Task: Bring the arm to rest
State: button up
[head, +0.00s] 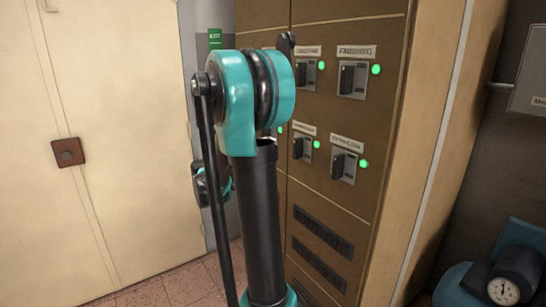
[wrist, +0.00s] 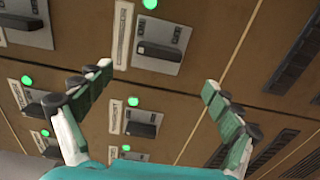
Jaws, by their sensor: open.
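My gripper (wrist: 157,84) shows in the wrist view with its two green-padded fingers spread wide and nothing between them. It faces the front of a brown switch cabinet (wrist: 190,95), whose black switches and green lamps lie beyond the fingers. How far the fingertips are from the panel I cannot tell. In the head view my teal and black arm stands upright in front of the cabinet (head: 385,110) and hides part of its left side. The gripper itself is not clearly seen there.
Labelled switches, one marked FINISHING (head: 353,80), have lit green lamps. Black vent slots (head: 322,230) are below. A cream door (head: 110,120) with a red-brown plate (head: 68,152) is at left. A teal machine with a round gauge (head: 503,291) stands at lower right. Some tiled floor (head: 150,294) shows.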

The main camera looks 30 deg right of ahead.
dwell(0.3)
jog(key=s+a+f+t+y, duration=0.1)
jog(key=s+a+f+y, duration=0.6)
jog(key=f, duration=0.4)
jog(key=s+a+f+t+y, duration=0.1)
jog(key=s+a+f+y, duration=0.6)
jog(key=f, duration=0.4)
jog(key=s+a+f+y, duration=0.2)
jog(key=a, duration=0.4)
jog(key=s+a+f+m+t+y, duration=0.1)
jog(key=a+f+y, duration=0.1)
jog(key=a, duration=0.4)
jog(key=shift+s, duration=0.35)
